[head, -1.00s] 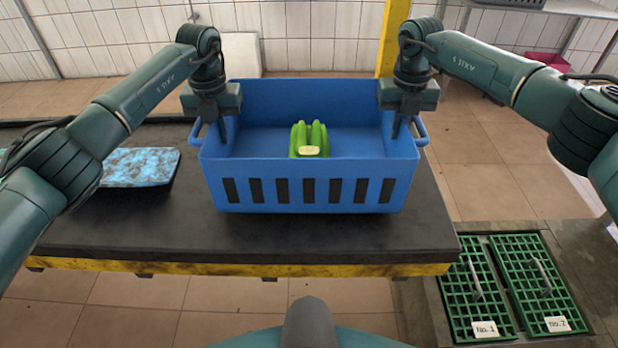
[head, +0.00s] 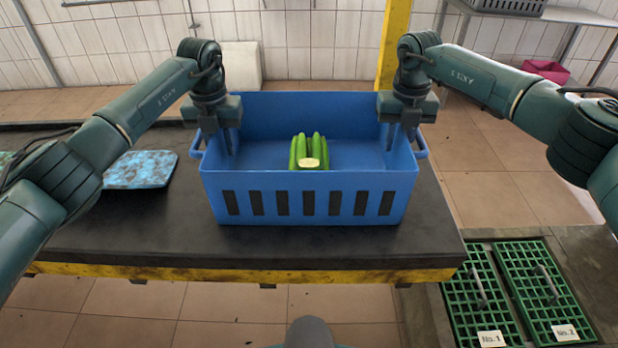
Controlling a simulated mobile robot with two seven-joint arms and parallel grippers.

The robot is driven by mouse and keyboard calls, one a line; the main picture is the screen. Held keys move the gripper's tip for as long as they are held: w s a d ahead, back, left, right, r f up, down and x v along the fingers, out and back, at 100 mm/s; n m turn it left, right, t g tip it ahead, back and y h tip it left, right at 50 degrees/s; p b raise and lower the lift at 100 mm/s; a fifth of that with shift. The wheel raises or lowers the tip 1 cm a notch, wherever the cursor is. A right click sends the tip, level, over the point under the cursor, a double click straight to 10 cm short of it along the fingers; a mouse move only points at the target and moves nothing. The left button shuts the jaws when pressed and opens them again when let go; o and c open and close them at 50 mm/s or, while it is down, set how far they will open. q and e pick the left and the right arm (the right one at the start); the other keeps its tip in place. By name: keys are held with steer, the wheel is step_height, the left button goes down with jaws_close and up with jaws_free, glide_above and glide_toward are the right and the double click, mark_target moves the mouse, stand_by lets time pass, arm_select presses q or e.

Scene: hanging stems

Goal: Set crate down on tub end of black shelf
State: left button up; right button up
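The blue crate (head: 310,180) stands upright on the right part of the black shelf (head: 120,235), near the front edge, and appears to rest on it. Several green stems with a pale cut end (head: 309,160) lie inside the crate. My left gripper (head: 217,138) straddles the crate's left side wall by the handle, and its inner finger hangs inside, apart from the wall. My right gripper (head: 402,138) straddles the right side wall in the same way. Both look open; their outer fingers are mostly hidden.
A blue mottled slab (head: 140,169) lies on the shelf left of the crate. Two green gratings (head: 477,300) with labels are in the floor at the right. Bare shelf shows in front of the crate.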

arm_select(q)
step_height(320, 180, up, 11)
steer(key=shift+f, duration=0.1)
steer(key=shift+r, duration=0.55)
arm_select(e)
steer(key=shift+r, duration=0.15)
step_height(320, 180, up, 12)
steer(key=shift+f, duration=0.1)
